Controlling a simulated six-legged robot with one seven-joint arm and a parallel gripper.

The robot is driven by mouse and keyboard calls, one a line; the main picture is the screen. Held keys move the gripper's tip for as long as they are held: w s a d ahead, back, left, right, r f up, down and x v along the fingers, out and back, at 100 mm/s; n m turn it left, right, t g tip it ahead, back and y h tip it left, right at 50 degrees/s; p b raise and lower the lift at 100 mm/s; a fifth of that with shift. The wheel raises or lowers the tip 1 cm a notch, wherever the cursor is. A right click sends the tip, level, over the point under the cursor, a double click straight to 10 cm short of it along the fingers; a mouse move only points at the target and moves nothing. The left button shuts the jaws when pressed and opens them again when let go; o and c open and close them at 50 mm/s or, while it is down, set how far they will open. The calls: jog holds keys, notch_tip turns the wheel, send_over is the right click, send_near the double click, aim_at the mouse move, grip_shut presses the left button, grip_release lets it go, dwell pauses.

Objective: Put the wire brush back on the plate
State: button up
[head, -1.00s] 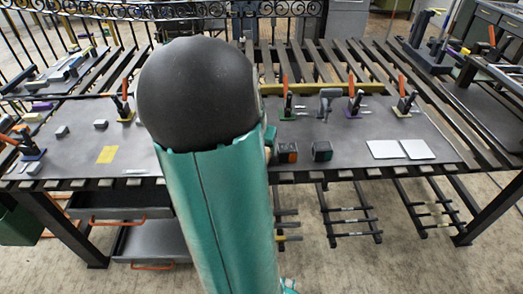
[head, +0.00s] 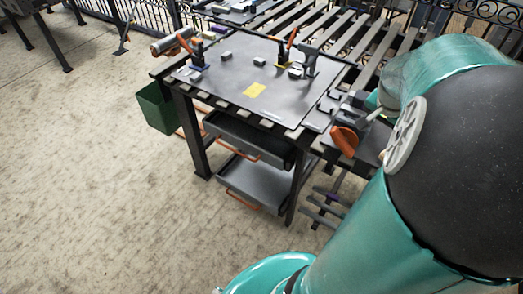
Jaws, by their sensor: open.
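The grey plate (head: 240,72) is the flat top on the dark slatted table, seen in the head view at the upper middle. I cannot make out the wire brush for sure in this view. My gripper (head: 328,102) shows small and dark past the end of my teal arm, at the plate's right front edge. Its jaws look open and nothing is clearly between them. My arm hides the right part of the table.
Grey drawers (head: 250,140) hang below. A green bin (head: 157,107) stands at the table's left. The floor at left and front is clear.

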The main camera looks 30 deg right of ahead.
jog(key=w+a+r+n+t+y, duration=0.1)
jog(key=w+a+r+n, duration=0.15)
jog(key=a, duration=0.35)
jog(key=w+a+r+n+t, duration=0.1)
jog(key=w+a+n, duration=0.1)
jog(key=w+a, duration=0.3)
jog(key=s+a+r+n+t+y, duration=0.1)
jog(key=a+n, duration=0.4)
jog(key=a, duration=0.8)
jog(key=s+a+r+n+t+y, duration=0.1)
jog(key=a+n, duration=0.5)
jog(key=a, duration=0.8)
jog(key=shift+s+a+r+y, duration=0.15)
jog(key=shift+s+r+y, duration=0.35)
jog(key=shift+s+r, duration=0.3)
